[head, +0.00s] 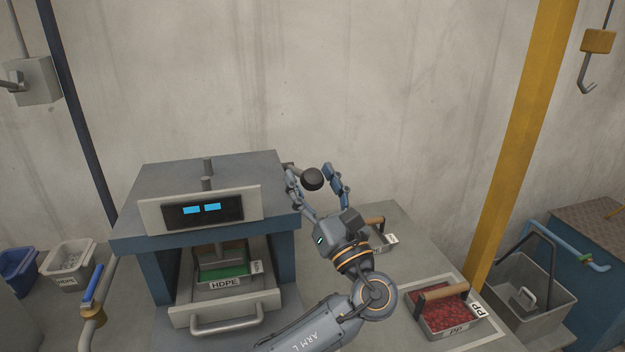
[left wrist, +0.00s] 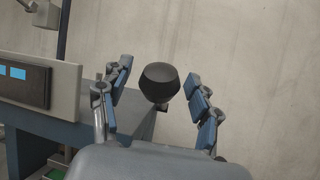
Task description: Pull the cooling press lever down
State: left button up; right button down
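The cooling press (head: 205,180) is a blue-grey machine with two lit blue displays. Its lever ends in a black ball knob (head: 312,180), and a short grey rod runs from the knob to the press's right side. The knob is up near the height of the press top. My left gripper (head: 310,172) is open, one finger on each side of the knob. In the left wrist view the knob (left wrist: 160,82) sits between the spread fingers, with visible gaps on both sides. My right gripper is not in view.
An HDPE tray (head: 225,284) is inside the press, above a grey drawer handle (head: 226,328). A PP tray of red flakes (head: 447,316) is on the table at right. A yellow post (head: 525,140) and a grey bin (head: 535,300) stand farther right.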

pick_arm(q)
jog(key=v, duration=1.2)
